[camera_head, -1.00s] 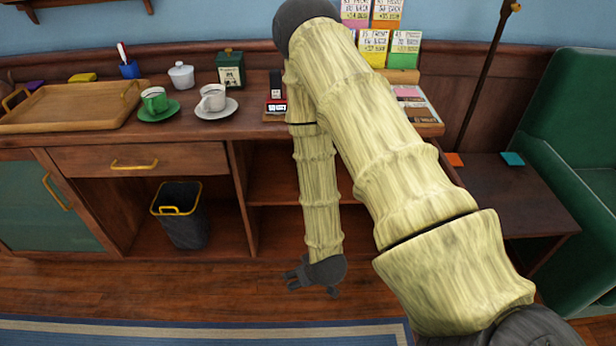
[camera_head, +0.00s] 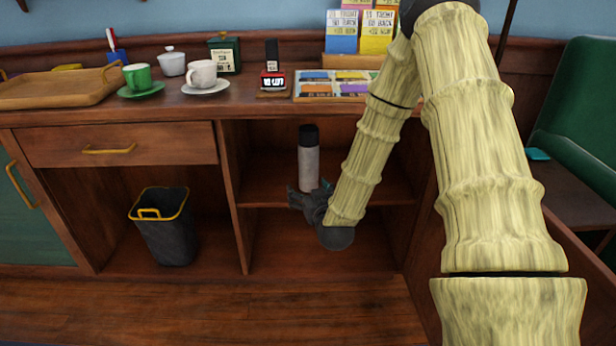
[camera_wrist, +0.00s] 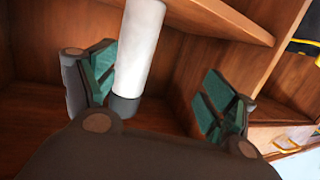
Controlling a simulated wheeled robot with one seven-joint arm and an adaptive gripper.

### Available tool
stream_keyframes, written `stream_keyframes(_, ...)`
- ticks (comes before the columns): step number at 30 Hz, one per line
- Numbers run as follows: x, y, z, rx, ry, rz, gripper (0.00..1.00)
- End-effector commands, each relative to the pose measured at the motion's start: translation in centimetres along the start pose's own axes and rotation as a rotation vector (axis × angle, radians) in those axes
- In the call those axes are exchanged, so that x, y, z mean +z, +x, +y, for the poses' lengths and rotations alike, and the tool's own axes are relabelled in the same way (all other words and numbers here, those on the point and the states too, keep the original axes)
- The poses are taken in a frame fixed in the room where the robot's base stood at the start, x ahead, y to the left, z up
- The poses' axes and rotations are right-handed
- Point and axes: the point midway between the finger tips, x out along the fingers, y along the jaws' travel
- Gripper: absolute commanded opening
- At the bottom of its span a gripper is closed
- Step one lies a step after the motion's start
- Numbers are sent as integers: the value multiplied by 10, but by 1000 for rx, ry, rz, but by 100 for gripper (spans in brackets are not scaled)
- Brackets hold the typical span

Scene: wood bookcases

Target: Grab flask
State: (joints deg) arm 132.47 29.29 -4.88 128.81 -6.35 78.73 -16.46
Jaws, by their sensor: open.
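The flask (camera_head: 309,165) is a pale grey-white cylinder with a black top, upright on the middle shelf of the open cabinet. In the wrist view the flask (camera_wrist: 139,45) shows its white body and a dark grey end, with its other end cut off by the frame. My gripper (camera_head: 308,195) is in front of the shelf, just below and near the flask, and partly overlaps its lower part in the head view. In the wrist view my gripper (camera_wrist: 158,92) has its green-padded fingers spread wide, with the flask between them in the picture, nearer the left finger. Contact is not visible.
The shelf (camera_head: 265,193) has side panels and a countertop above. A black bin (camera_head: 168,240) with a yellow rim stands in the left compartment. Cups, a tray (camera_head: 50,98) and a card display (camera_head: 330,92) stand on the countertop. A green seat is at right.

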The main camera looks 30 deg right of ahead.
Motion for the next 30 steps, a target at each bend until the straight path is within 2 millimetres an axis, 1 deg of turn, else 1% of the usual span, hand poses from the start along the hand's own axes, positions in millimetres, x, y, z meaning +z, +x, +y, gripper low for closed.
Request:
stream_keyframes(1, 4, 8, 7, 15, 6, 39, 84)
stream_keyframes(6, -11, 18, 25, 52, 16, 132, 84)
stream_keyframes(9, -17, 20, 31, 65, 18, 163, 84)
stream_keyframes(14, -23, 28, 36, 73, 19, 183, 84)
stream_keyframes(21, -28, 60, 38, 74, 19, 182, 84)
stream_keyframes(24, -30, 70, 39, 73, 19, 181, 84)
stream_keyframes(30, -32, 79, 39, 73, 19, 180, 84)
